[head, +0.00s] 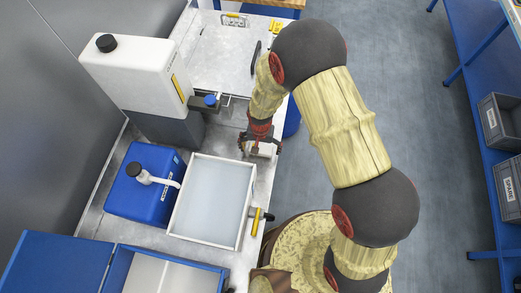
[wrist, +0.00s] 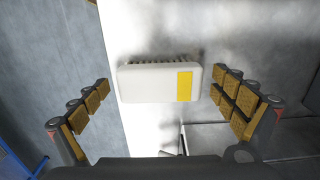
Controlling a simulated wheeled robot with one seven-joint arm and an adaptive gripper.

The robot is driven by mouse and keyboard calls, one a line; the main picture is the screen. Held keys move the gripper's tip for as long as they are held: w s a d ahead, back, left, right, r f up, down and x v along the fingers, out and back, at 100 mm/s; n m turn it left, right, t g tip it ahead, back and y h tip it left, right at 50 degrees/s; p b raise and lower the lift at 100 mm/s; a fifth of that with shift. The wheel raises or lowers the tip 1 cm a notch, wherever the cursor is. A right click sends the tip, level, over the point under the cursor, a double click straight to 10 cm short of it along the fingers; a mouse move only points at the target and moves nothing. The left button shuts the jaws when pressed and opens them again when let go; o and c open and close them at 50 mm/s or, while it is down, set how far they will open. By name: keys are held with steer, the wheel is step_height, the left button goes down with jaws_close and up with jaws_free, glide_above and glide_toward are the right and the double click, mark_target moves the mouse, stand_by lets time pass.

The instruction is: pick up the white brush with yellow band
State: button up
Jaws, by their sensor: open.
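The white brush with a yellow band (wrist: 150,84) lies on the metal bench top, between my open fingers in the wrist view. Its dark bristles show along the upper edge and the yellow band is near its right end. In the head view the brush (head: 262,150) shows only partly, beneath my gripper (head: 260,143), near the bench's right edge. In the wrist view my gripper (wrist: 160,110) is open, with one finger to the left and one to the right of the brush. Neither finger visibly touches it.
A white-rimmed tray (head: 248,196) lies close below the brush in the head view. A blue canister (head: 143,195) and a white machine (head: 135,72) stand to the left. A yellow-handled hammer (head: 256,222) lies beside the tray. Open floor (head: 395,85) is to the right.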

steer(key=shift+c, duration=1.3)
steer(key=c, duration=1)
